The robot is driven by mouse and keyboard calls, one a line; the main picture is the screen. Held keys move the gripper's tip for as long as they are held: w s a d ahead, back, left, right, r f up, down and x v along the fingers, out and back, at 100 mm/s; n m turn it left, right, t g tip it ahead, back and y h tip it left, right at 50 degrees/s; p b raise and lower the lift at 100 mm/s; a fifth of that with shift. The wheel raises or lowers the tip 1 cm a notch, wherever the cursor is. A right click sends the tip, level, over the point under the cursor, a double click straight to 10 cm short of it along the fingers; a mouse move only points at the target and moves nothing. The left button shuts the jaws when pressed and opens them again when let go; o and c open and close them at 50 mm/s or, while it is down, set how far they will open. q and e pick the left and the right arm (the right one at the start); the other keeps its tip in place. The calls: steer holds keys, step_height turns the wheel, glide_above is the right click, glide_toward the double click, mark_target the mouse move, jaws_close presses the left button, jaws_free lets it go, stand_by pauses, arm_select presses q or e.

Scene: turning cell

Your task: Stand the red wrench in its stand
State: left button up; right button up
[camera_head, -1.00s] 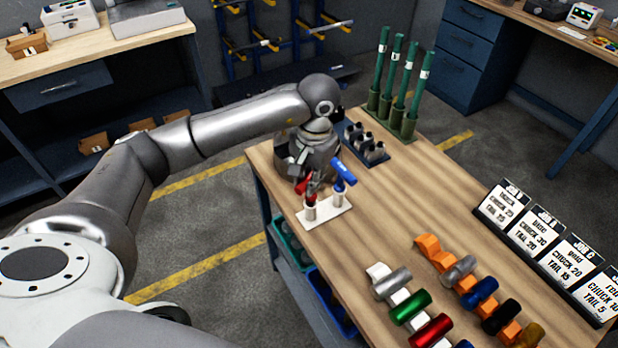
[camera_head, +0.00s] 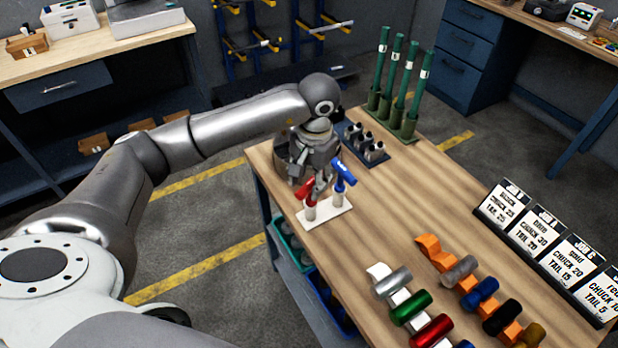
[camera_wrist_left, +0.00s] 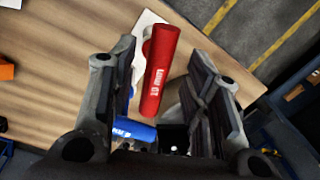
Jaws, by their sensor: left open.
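The red wrench (camera_head: 305,189) stands upright in the left post of the small white stand (camera_head: 327,215) near the table's left edge. The blue wrench (camera_head: 343,174) stands in the post beside it. My left gripper (camera_head: 312,181) is right at the red wrench, partly hiding it in the head view. In the left wrist view, the red wrench (camera_wrist_left: 161,70) lies between the two open fingers, with gaps on both sides. The blue wrench (camera_wrist_left: 134,130) shows lower, partly behind the left finger. My right gripper is not in view.
Tall green rods (camera_head: 398,75) in holders and a dark block with small grey pieces (camera_head: 364,142) stand behind the gripper. Coloured cylinders (camera_head: 410,305) rest on racks at the front. Job cards (camera_head: 545,238) line the right edge. The middle of the table is clear.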

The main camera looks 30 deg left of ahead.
arm_select(q)
step_height(320, 180, up, 12)
steer(key=d, duration=0.1)
steer(key=shift+s+f, duration=0.1)
stand_by(1.1)
